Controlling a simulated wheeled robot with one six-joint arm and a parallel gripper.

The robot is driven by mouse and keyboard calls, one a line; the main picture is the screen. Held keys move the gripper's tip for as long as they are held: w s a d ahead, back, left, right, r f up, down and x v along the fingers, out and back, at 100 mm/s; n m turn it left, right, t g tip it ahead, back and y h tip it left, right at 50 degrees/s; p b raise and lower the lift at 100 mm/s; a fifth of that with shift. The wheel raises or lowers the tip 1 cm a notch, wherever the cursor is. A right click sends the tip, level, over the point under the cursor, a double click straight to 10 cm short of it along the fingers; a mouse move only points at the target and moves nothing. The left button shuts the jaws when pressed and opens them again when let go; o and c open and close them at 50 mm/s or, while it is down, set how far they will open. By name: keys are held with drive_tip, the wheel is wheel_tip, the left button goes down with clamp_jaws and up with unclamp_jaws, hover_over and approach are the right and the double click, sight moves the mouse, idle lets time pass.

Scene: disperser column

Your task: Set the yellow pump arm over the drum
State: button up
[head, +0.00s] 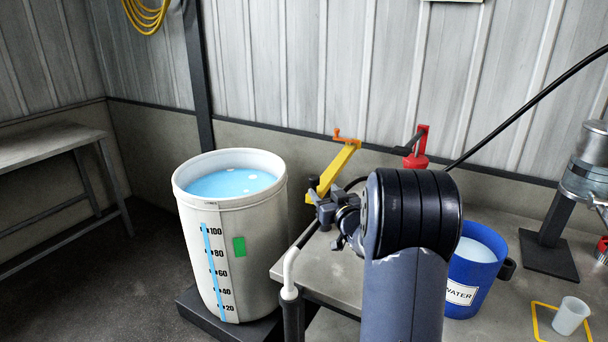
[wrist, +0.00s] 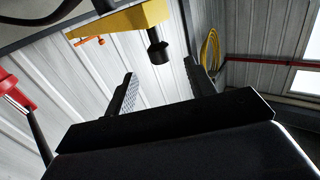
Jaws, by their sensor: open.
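The yellow pump arm (head: 337,169) is right of the white drum (head: 262,275) in the head view, outside its rim. It slants from an orange piece at its upper end down toward my gripper. The drum is open and holds blue liquid. My gripper (head: 322,207) is open near the arm's lower end, at the bench corner. In the wrist view the yellow arm (wrist: 122,22) crosses the top, and a black knob (wrist: 158,50) hangs from it. The knob appears between and just beyond the open fingertips (wrist: 159,70); no contact shows. My own arm hides part of the pump's base.
A blue WATER bucket (head: 474,277) and a clear cup (head: 571,316) stand on the bench (head: 490,219) at right. A red device (head: 417,150) is behind my arm. A pale pipe (head: 290,272) runs at the bench's left edge. A side table (head: 48,142) is far left.

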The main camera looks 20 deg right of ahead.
sight(312, 178)
drive_tip(key=w+p, duration=0.1)
drive_tip(key=w, duration=0.8)
drive_tip(key=shift+w+p, duration=0.4)
drive_tip(key=shift+c, duration=0.4)
clamp_jaws()
